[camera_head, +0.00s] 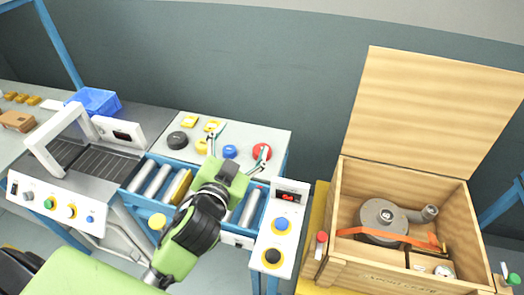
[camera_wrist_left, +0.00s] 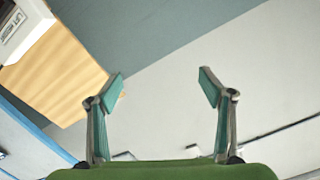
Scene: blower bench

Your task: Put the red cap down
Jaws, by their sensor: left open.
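The red cap (camera_head: 264,148) is a round red piece at the right end of the white bench top in the head view. One finger of my left gripper (camera_head: 242,140) crosses in front of it, and part of the cap is hidden. I cannot tell whether that finger touches it. The left gripper is open with its fingers wide apart. In the left wrist view the open gripper (camera_wrist_left: 160,88) has nothing between its fingers, and the red cap does not show there. My right gripper is not in view.
A blue cap (camera_head: 230,151), a black cap (camera_head: 177,140) and yellow pieces (camera_head: 189,121) stand on the bench top (camera_head: 262,132). A roller conveyor (camera_head: 153,180) runs in front. An open wooden crate (camera_head: 337,205) with a grey blower (camera_head: 382,217) stands at right.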

